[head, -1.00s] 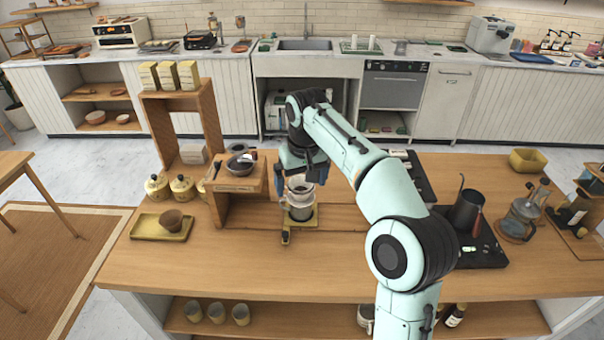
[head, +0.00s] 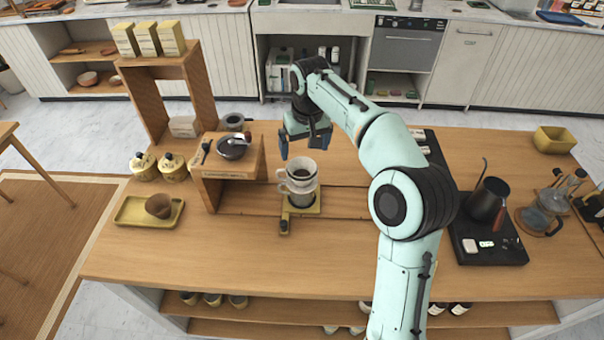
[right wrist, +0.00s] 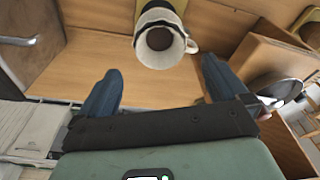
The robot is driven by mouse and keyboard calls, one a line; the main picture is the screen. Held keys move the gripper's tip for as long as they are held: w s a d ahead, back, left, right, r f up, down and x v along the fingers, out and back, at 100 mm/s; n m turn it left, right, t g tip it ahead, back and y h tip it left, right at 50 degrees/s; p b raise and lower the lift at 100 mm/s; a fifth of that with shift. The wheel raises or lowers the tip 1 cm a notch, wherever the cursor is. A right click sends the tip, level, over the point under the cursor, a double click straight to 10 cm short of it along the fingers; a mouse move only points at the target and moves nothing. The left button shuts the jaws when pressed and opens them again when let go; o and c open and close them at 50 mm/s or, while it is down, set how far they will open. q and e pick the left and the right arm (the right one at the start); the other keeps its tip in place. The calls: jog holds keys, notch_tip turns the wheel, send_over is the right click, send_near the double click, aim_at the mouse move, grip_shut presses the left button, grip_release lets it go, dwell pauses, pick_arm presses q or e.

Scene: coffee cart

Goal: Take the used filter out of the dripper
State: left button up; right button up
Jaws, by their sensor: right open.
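The white dripper (head: 301,171) sits upright on a glass server (head: 301,198) on a yellow stand (head: 285,222). In the right wrist view the dripper (right wrist: 160,58) shows its handle and a dark brown inside (right wrist: 158,39); I cannot make out the filter's edge clearly. My right gripper (head: 303,142) is open and empty, just behind and above the dripper in the head view, apart from it. In the right wrist view its blue fingers (right wrist: 163,75) point toward the dripper with nothing between them. My left gripper is not in view.
A wooden box stand (head: 232,180) with a dark pan (head: 233,148) stands close left of the dripper. A yellow tray (head: 130,212) holds a brown cup-like piece (head: 159,206). A black kettle (head: 488,200) stands at right. The front table is clear.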

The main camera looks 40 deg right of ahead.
aim_at(302, 161)
jog(key=f, duration=0.2)
jog(key=w+f, duration=0.1)
jog(key=f, duration=0.4)
jog(key=shift+w+d+f+b, duration=0.3)
jog(key=shift+w+d, duration=0.05)
jog(key=shift+r, duration=0.1)
jog(key=c, duration=1.2)
